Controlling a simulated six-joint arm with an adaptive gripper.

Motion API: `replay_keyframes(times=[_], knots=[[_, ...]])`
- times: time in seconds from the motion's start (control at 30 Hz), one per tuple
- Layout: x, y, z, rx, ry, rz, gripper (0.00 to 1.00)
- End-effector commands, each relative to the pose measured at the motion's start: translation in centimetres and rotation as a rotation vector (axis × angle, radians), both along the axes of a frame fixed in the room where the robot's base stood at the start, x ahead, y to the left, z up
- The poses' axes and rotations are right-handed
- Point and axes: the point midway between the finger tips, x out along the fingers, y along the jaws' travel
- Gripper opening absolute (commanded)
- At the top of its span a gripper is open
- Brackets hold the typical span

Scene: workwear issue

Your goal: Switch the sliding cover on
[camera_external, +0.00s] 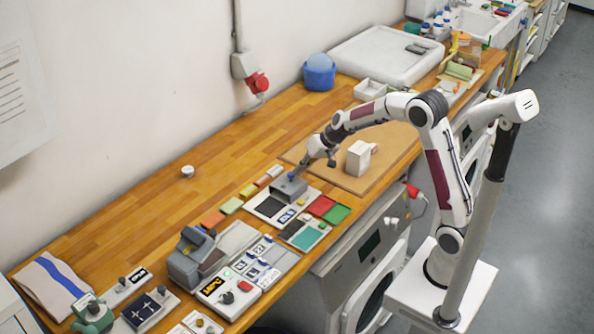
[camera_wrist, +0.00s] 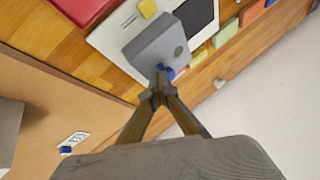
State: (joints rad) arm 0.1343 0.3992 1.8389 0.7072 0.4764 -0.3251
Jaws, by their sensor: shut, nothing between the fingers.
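The sliding cover (camera_external: 290,189) is a grey block on a white panel (camera_external: 258,213), beside a dark rectangular area (camera_external: 270,206). In the wrist view the grey cover (camera_wrist: 160,43) shows a round mark on its face and a small blue piece at its near edge. The dark area (camera_wrist: 198,14) lies to its upper right there. My gripper (camera_external: 297,173) is shut and empty, its fingertips at the cover's edge by the blue piece. The wrist view shows the closed fingertips (camera_wrist: 159,84) close to that piece; I cannot tell whether they touch.
Coloured tiles (camera_external: 232,205) lie along the panel's wall side. Red and green pads (camera_external: 321,206) lie on its front side. A brown board (camera_external: 380,150) with a white box (camera_external: 358,158) is to the right. A dark grey device (camera_external: 188,262) stands to the left.

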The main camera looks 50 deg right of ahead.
Motion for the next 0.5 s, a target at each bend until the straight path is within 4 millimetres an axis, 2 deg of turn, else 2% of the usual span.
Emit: replay_keyframes(times=[0.5], knots=[[0.0, 7.4, 0.0, -0.001, 0.0, 0.004, 0.0]])
